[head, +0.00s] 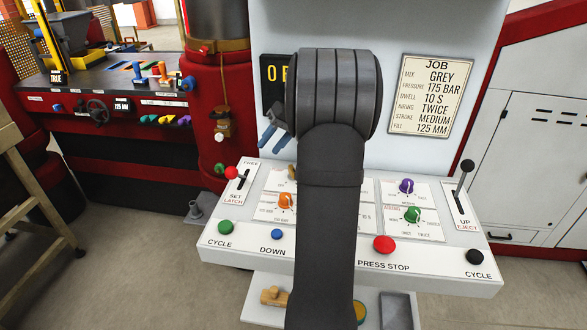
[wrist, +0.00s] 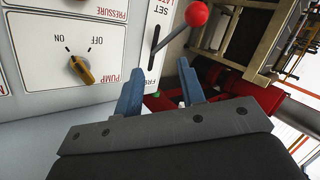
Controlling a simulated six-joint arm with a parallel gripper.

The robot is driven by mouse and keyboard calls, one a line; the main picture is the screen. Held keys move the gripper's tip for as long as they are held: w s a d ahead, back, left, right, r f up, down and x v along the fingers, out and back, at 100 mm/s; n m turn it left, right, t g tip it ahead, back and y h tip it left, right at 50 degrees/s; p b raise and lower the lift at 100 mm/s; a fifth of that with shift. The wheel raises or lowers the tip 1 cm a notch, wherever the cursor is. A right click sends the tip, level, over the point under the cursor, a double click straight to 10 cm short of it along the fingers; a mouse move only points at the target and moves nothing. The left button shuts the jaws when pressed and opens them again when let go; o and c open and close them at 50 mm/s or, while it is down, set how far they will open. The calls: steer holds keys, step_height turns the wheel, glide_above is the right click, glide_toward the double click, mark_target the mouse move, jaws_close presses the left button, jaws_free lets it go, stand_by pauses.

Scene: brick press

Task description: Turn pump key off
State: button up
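The pump key (wrist: 82,70) is a yellow-orange knob on the white PUMP plate (wrist: 60,82), which appears upside down in the wrist view. Its pale pointer mark is on the side toward ON rather than OFF. In the head view only a bit of the key (head: 292,173) shows beside my arm. My gripper (head: 270,144) is above the panel's back left, its blue fingers apart and empty. In the wrist view the gripper (wrist: 160,68) lies to the right of the key, not touching it.
A red-balled SET/LATCH lever (head: 232,173) stands at the panel's left, and in the wrist view the lever (wrist: 196,14) rises just beyond the fingers. An orange knob (head: 286,201) is near the key. A red press stop button (head: 384,244) is to the right.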

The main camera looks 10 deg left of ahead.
steer(key=w+d+r+t+h, duration=0.3)
steer(key=d+r+h, duration=0.2)
steer(key=r+h, duration=0.2)
step_height(320, 180, down, 17)
steer(key=shift+s+d+f, duration=0.1)
steer(key=shift+s, duration=0.05)
stand_by(0.3)
jaws_close()
